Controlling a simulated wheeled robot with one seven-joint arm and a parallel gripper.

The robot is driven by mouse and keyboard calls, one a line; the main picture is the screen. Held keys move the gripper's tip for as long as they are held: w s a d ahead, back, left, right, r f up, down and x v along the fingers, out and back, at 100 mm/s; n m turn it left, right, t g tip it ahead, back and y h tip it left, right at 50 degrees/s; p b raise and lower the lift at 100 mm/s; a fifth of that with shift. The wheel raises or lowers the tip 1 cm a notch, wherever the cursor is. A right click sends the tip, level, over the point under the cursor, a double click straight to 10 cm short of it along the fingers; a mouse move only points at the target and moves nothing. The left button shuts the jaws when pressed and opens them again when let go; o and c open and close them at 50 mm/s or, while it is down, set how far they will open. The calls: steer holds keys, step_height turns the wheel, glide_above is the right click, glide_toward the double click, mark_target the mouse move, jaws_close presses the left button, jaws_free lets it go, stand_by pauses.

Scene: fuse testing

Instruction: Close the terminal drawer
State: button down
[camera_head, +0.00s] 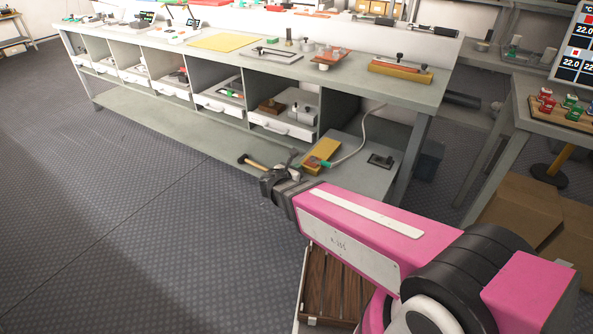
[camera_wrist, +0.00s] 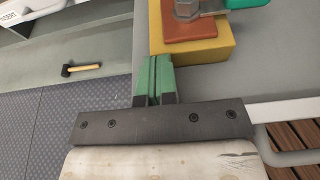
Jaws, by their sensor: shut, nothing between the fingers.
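Several white drawers sit under the long workbench in the head view. The rightmost drawer (camera_head: 284,128) holds a brown block and a grey part, and the drawer beside it (camera_head: 219,108) holds small green and dark parts. Their open tops show. I cannot tell which one is the terminal drawer. My gripper (camera_head: 280,180) is low in front of the bench, below and apart from the rightmost drawer; its tips are unclear there. In the wrist view its green fingers (camera_wrist: 154,76) are together and empty, beside a yellow block (camera_wrist: 194,42).
A wooden slatted piece (camera_head: 335,290) is below my arm. Floor at left is clear.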

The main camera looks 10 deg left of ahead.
mark_target(331, 137)
steer(key=w+d, duration=0.3)
steer(key=w, duration=0.6)
steer(key=w+d, duration=0.4)
steer(key=w, duration=0.5)
steer(key=w+d, duration=0.4)
steer(key=w, duration=0.6)
steer(key=shift+d, duration=0.25)
steer(key=shift+s, duration=0.2)
